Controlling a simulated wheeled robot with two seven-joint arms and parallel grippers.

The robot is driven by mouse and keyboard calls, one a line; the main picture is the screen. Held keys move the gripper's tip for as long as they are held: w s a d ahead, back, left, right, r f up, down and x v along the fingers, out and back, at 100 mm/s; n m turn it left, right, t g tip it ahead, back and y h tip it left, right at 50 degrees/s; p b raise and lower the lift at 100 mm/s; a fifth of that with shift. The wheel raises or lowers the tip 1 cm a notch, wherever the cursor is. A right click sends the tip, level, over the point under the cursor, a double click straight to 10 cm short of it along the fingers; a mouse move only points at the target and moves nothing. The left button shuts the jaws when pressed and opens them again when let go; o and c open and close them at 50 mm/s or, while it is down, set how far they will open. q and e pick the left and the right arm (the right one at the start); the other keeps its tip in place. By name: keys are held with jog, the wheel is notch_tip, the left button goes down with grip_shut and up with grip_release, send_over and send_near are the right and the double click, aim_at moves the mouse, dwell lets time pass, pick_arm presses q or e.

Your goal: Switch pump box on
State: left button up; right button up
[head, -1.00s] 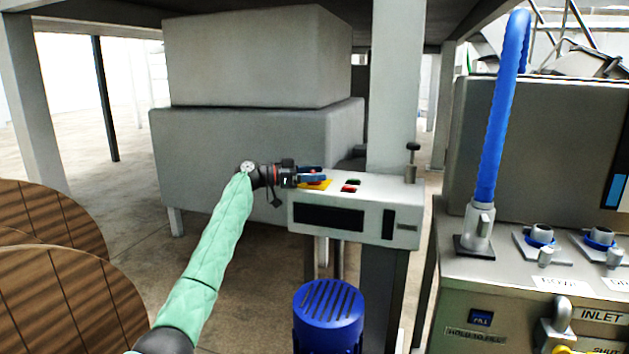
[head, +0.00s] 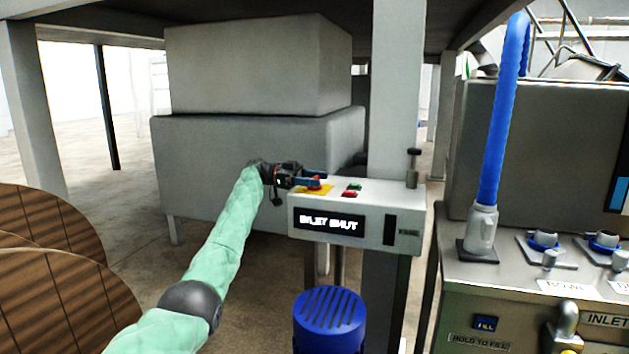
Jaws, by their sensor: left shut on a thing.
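The pump box (head: 300,228) is a pale grey control box on a post in the middle of the head view. Its front display (head: 329,222) is lit and shows white text that seems to read "INLET SHUT". On its top are a yellow plate with a red knob (head: 314,184) and small green and red buttons (head: 351,190). My left gripper (head: 312,181) reaches in from the left over the yellow plate. Its fingers are shut on the red knob, which they partly hide. My right gripper does not show.
A blue slotted motor cover (head: 329,318) stands below the box. A machine with a blue hose (head: 492,150) and valves is at the right. Wooden round pieces (head: 60,300) lie at lower left. Large grey blocks (head: 258,70) stand behind the box.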

pick_arm(q)
jog(key=shift+c, duration=0.2)
jog(key=o, duration=1)
jog(key=p+v, duration=0.1)
jog(key=v, duration=0.6)
jog(key=shift+w+a, duration=0.15)
jog(key=shift+a, duration=0.25)
